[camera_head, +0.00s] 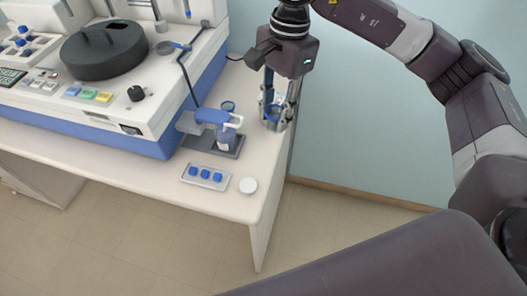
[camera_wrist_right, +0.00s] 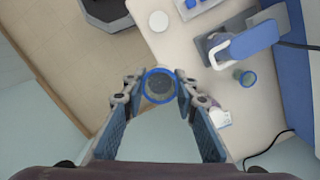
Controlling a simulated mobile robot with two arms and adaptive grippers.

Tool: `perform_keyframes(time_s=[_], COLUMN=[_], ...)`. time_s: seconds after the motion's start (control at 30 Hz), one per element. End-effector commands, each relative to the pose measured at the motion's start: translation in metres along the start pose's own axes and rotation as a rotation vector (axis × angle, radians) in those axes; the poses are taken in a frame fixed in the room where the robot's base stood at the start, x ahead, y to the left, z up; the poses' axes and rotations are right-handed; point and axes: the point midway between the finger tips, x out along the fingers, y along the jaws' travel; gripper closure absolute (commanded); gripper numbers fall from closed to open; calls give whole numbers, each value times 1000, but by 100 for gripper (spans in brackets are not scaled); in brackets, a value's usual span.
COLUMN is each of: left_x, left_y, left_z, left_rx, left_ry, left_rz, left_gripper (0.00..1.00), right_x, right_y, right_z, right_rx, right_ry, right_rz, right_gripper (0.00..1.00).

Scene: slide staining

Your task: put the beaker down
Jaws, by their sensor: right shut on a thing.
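The beaker (camera_wrist_right: 160,86) shows from above in the right wrist view as a round vessel with a blue rim and a dark grey inside. My right gripper (camera_wrist_right: 161,88) is shut on it, with one finger on each side. In the head view the right gripper (camera_head: 277,122) points down over the far right part of the white table (camera_head: 225,195), near its right edge. The beaker is mostly hidden between the fingers there. I cannot tell whether its base touches the table. My left gripper is not in view.
Left of the gripper stand a blue-and-white dispenser (camera_head: 212,116) on a grey base and a small blue-rimmed cup (camera_head: 228,106). Nearer are a tray with blue knobs (camera_head: 205,177) and a white round lid (camera_head: 248,185). The large staining machine (camera_head: 100,75) fills the left. The wall is close behind.

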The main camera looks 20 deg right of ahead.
Motion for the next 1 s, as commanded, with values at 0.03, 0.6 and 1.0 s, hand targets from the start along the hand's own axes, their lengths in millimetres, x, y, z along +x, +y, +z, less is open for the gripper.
perform_keyframes(time_s=[0.03,0.6,1.0], left_x=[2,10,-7], left_y=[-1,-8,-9], left_z=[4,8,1], left_rx=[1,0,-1], left_ry=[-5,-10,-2], left_rz=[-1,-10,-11], left_gripper=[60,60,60], right_x=[-4,-44,32], right_y=[-8,-51,-50], right_z=[1,2,-8], right_rx=[101,983,1006], right_ry=[-3,0,2], right_rz=[-14,-119,-114], right_gripper=[92,92,92])
